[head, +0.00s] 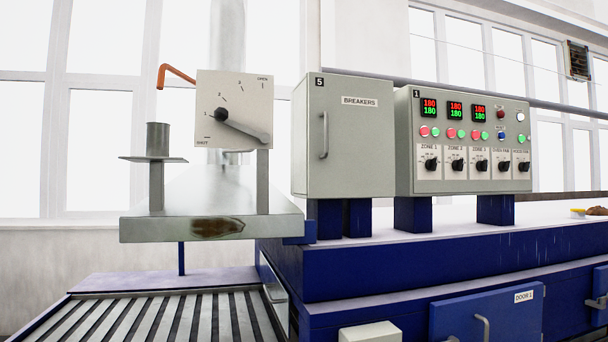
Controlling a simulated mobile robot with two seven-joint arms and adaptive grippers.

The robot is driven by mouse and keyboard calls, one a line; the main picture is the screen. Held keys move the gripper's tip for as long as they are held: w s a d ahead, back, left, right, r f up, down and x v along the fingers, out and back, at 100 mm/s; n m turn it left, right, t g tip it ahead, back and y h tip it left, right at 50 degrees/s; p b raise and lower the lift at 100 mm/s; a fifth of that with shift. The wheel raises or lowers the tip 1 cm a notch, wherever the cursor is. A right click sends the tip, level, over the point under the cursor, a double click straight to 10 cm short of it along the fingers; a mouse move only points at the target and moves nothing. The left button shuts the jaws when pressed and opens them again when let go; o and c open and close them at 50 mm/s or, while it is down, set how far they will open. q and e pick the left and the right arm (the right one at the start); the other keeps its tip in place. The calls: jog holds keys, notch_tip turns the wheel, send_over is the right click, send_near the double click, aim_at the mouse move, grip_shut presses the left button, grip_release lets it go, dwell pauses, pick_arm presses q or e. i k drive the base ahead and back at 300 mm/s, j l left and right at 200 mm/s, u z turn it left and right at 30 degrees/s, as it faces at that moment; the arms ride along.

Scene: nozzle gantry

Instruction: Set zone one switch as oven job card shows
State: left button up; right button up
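The control panel (405,150), marked 1, stands on the blue oven body right of centre. Its ZONE 1 switch (431,164) is a black rotary knob on a white plate, leftmost in a row of similar knobs. Its exact pointer position is too small to tell. Above it are a red and a green button and a display (429,109) reading 180 in red over 180 in green. I see no readable job card. Neither of my grippers is in view.
A closed grey BREAKERS cabinet (360,150), marked 5, stands left of the panel. Further left is a dial plate (234,88) with a grey lever, above a slatted conveyor (150,315). A blue door (487,312) labelled DOOR 1 is below. The panel's front looks unobstructed.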

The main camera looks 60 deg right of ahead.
aim_at(431, 165)
jog(key=k+l, duration=0.1)
jog(key=l, duration=0.35)
jog(key=k+l, duration=0.1)
jog(key=l, duration=0.3)
jog(key=l+z, duration=0.1)
jog(key=l, duration=0.35)
jog(key=k+l, duration=0.15)
jog(key=l, duration=0.25)
